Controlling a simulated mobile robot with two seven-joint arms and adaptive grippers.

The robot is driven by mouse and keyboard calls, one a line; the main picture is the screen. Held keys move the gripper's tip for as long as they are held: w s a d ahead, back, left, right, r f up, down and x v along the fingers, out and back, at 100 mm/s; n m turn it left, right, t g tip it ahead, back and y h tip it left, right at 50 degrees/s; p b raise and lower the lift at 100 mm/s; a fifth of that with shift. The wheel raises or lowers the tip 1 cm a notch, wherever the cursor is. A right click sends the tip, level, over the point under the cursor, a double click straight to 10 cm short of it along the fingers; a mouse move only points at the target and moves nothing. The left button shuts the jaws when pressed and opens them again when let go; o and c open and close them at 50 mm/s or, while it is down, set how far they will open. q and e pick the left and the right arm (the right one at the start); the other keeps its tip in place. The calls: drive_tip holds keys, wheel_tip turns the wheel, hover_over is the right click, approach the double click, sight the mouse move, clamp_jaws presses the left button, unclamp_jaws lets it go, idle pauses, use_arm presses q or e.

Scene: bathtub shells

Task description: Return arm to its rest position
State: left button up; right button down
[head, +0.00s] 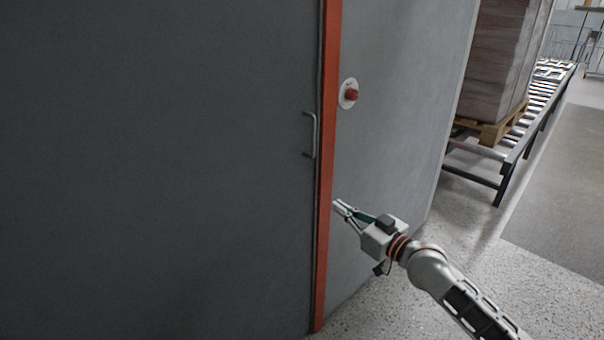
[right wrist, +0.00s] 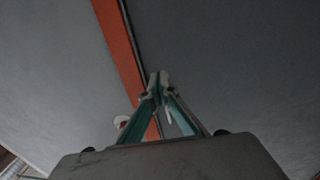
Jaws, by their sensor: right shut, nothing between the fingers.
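My right gripper (head: 339,206) is in the lower middle of the head view, its arm coming in from the lower right. Its fingers point left toward the red-orange door frame edge, in front of the grey wall. In the right wrist view the fingertips (right wrist: 159,80) are together with nothing between them. Whether they touch the surface behind them cannot be told. My left gripper is in neither view.
A large dark grey door (head: 170,170) with a metal handle (head: 314,136) fills the left. A red button (head: 351,94) sits on the wall right of the orange strip (head: 328,150). A roller conveyor (head: 540,95) carries a loaded pallet (head: 490,131) at right. Floor (head: 560,225) is clear there.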

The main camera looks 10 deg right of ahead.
drive_tip(key=s+a+f+g+h+p, duration=0.1)
drive_tip(key=s+a+f, duration=0.1)
drive_tip(key=s+f, duration=0.55)
drive_tip(key=s+a+f+g+h+p, duration=0.1)
drive_tip(key=s+a+f+g, duration=0.15)
drive_tip(key=s+f, duration=0.5)
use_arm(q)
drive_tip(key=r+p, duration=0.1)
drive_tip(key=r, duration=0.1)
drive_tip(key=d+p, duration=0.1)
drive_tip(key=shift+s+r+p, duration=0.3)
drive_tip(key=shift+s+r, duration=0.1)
use_arm(e)
drive_tip(key=s+f+h, duration=0.1)
drive_tip(key=s+f, duration=0.3)
drive_tip(key=s, duration=0.3)
drive_tip(key=s+f+g+h, duration=0.1)
drive_tip(key=s+f, duration=0.2)
drive_tip(key=s, duration=0.4)
drive_tip(key=s+f+m+g+h, duration=0.1)
drive_tip(key=s+f, duration=0.3)
drive_tip(key=s, duration=0.3)
drive_tip(key=shift+s+a+f, duration=0.3)
drive_tip(key=shift+s+a, duration=0.05)
drive_tip(key=shift+s, duration=0.05)
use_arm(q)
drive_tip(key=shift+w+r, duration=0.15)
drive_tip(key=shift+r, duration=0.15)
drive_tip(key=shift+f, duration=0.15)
